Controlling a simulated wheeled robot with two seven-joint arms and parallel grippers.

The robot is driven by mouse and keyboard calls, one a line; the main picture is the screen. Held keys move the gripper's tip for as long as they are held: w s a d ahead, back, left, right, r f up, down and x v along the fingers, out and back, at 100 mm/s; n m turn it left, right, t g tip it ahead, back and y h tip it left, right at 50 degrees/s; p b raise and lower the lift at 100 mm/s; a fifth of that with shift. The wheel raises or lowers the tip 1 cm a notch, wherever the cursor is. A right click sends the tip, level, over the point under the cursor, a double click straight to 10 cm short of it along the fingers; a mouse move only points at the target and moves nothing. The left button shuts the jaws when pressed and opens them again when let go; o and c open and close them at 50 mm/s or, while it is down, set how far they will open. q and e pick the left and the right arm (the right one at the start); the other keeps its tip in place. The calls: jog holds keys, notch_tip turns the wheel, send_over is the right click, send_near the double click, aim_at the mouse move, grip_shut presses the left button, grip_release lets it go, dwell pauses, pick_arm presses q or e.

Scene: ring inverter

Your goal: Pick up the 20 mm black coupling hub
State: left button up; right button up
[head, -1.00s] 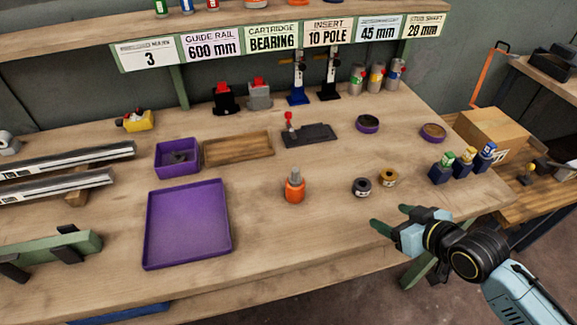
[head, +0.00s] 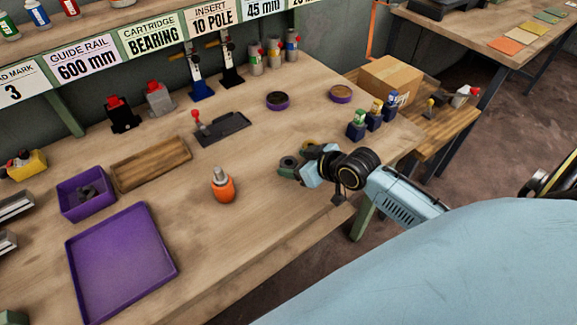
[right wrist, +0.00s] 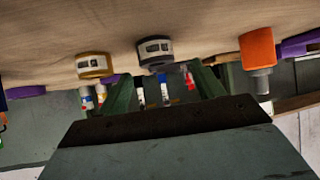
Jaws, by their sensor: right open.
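The black coupling hub (right wrist: 154,51) is a short dark cylinder with a pale label, standing on the wooden bench. In the right wrist view, which is upside down, it sits ahead of my right gripper (right wrist: 164,85), in line with the gap between the green fingers. The fingers are open, with nothing gripped. In the head view my right gripper (head: 289,170) is low over the bench at the hub's place and largely hides the hub. A gold hub (right wrist: 95,65) stands beside the black one; it also shows in the head view (head: 312,144). My left gripper is not in view.
An orange bottle (head: 223,187) stands left of my right gripper. Small blue and green blocks (head: 357,125) stand to its right. Two round purple-rimmed dishes (head: 277,102) lie farther back. A purple tray (head: 165,275) is at the left. Bare bench lies in front of the bottle.

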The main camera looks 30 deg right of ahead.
aim_at(285, 161)
jog(key=b+x, duration=0.1)
jog(key=x, duration=0.3)
jog(key=shift+d+f, duration=0.1)
jog(key=shift+f, duration=0.2)
jog(key=shift+c, duration=0.5)
jog(key=shift+r, duration=0.1)
jog(key=c, duration=1.1)
